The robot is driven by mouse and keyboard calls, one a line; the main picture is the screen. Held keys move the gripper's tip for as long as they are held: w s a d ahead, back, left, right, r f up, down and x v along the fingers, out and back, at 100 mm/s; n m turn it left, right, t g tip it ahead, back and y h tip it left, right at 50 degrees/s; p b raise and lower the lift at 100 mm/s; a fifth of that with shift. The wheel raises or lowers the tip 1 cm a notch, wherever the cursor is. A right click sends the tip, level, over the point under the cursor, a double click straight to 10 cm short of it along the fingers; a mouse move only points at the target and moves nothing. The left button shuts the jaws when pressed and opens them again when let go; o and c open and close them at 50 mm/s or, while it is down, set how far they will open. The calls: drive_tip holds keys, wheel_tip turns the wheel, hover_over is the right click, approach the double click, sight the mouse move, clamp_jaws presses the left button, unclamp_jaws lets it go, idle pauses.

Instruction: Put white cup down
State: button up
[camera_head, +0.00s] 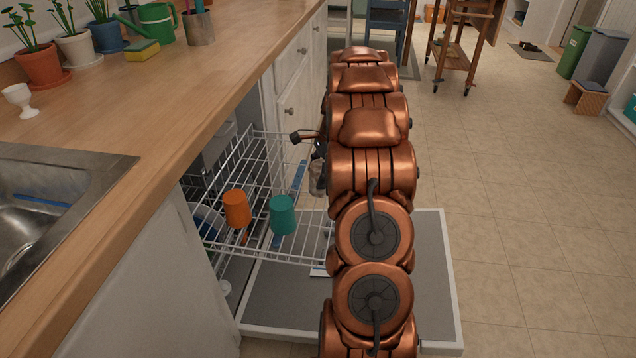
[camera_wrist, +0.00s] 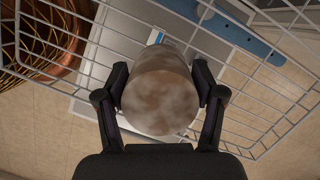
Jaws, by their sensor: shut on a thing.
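A dirty whitish cup with brown-grey mottling (camera_wrist: 160,105) sits between the two fingers of my gripper (camera_wrist: 160,82), which is shut on it. In the wrist view it is above the wire dishwasher rack (camera_wrist: 45,55). In the head view the cup (camera_head: 316,178) shows as a small grey shape beside my arm, at the right side of the rack (camera_head: 290,258). My arm hides most of the gripper there. I cannot tell whether the cup touches the wires.
An orange cup (camera_head: 237,208) and a teal cup (camera_head: 283,214) stand upside down in the rack. The open dishwasher door (camera_head: 430,290) lies below. The wooden counter (camera_head: 190,90) holds a small white egg cup (camera_head: 20,100), a sponge (camera_head: 142,50) and plants. A sink (camera_head: 60,190) is at left.

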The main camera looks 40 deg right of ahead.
drive_tip(key=shift+w+d, duration=0.3)
drive_tip(key=shift+d, duration=0.05)
drive_tip(key=shift+f+b, duration=0.5)
drive_tip(key=shift+f, duration=1.25)
drive_tip(key=shift+f, duration=0.1)
drive_tip(key=o, duration=1.3)
drive_tip(key=shift+c, duration=0.2)
